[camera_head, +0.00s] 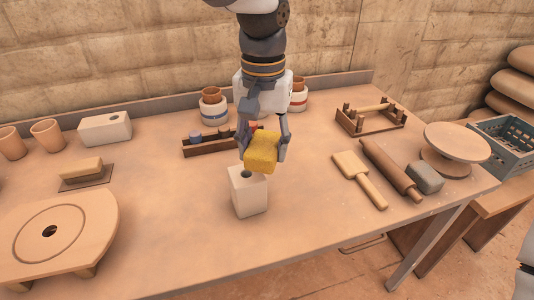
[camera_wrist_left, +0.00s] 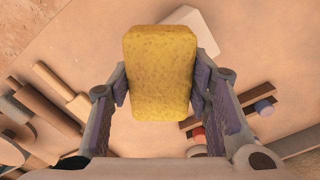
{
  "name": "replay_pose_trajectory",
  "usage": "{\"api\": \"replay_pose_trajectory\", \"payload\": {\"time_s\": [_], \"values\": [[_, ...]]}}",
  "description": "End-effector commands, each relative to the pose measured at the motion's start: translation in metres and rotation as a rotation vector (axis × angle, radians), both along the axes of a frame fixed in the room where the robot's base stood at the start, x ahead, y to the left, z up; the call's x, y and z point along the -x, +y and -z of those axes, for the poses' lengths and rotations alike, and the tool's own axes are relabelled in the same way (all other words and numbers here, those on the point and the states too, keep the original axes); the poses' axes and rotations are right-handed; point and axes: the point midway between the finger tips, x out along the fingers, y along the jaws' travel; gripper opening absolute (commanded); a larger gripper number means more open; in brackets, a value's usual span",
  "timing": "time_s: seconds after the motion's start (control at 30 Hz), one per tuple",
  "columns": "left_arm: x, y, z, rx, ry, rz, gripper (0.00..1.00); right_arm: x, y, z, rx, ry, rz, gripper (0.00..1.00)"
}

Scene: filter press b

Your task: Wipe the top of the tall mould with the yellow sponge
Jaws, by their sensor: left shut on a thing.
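The yellow sponge (camera_head: 262,154) is held between the fingers of my left gripper (camera_head: 263,146). It also fills the middle of the left wrist view (camera_wrist_left: 160,75), with the left gripper's fingers (camera_wrist_left: 160,88) on both sides. The tall mould (camera_head: 249,196) is a white upright block with a dark hole in its top, standing on the table just below the sponge in the head view. The sponge overlaps the back right part of its top; I cannot tell whether they touch. In the left wrist view a pale block, the mould (camera_wrist_left: 192,28), shows partly behind the sponge.
A wooden rack (camera_head: 206,143) and banded jars (camera_head: 214,107) stand behind. A paddle (camera_head: 358,178), rolling pin (camera_head: 391,170) and grey block (camera_head: 425,177) lie right. A round board (camera_head: 85,222) and a lower white mould (camera_head: 105,128) are left. The table front is clear.

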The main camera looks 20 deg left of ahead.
Motion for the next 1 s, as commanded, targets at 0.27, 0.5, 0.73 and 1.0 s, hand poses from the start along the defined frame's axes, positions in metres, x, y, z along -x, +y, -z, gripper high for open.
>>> {"api": "replay_pose_trajectory", "payload": {"time_s": [0.27,0.5,0.73,1.0], "values": [[0.004,0.004,-0.024,0.001,0.001,-0.003,0.15,0.001,0.0,0.001,0.0,0.002,0.0,0.74],[0.007,0.007,-0.04,0.0,0.002,-0.002,0.15,0.001,0.0,0.001,0.0,0.002,0.0,0.74],[0.007,0.008,-0.041,0.0,0.002,-0.002,0.15,0.001,0.0,0.001,0.0,0.002,0.0,0.74],[0.007,0.007,-0.041,0.0,0.002,-0.003,0.15,0.001,0.0,0.001,0.0,0.002,0.0,0.74]]}}
